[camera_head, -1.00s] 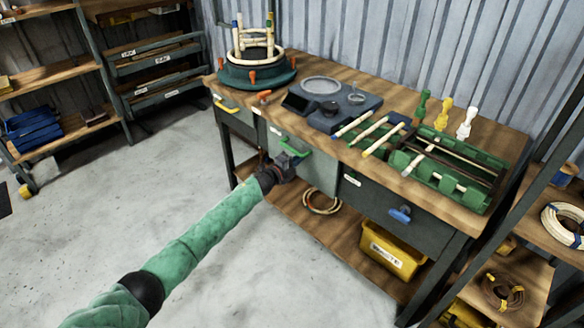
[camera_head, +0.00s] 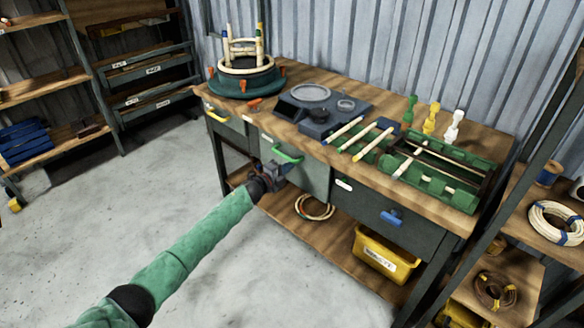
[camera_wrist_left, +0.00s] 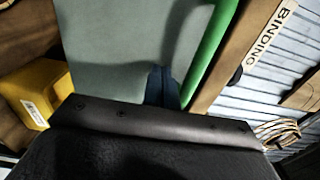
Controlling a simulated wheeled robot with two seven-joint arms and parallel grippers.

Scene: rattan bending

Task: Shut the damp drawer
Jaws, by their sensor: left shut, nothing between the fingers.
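The drawer with a green handle (camera_head: 287,157) and a pale grey-green front (camera_head: 310,180) is in the middle of the workbench. Its label is too small to read, so I cannot tell whether it is the damp one. Its front looks close to flush with the bench; any small gap is unclear. My left gripper (camera_head: 278,168) is shut and empty, right at this front, just below the handle. In the left wrist view the pale front (camera_wrist_left: 130,40) and green handle (camera_wrist_left: 208,50) are very close beyond the dark gripper body; contact is unclear. My right gripper is out of view.
A drawer with a blue handle (camera_head: 391,218) is to the right, one with a yellow handle (camera_head: 217,117) to the left. A yellow bin (camera_head: 385,255) and a coil (camera_head: 314,207) sit on the lower shelf. The floor in front is clear.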

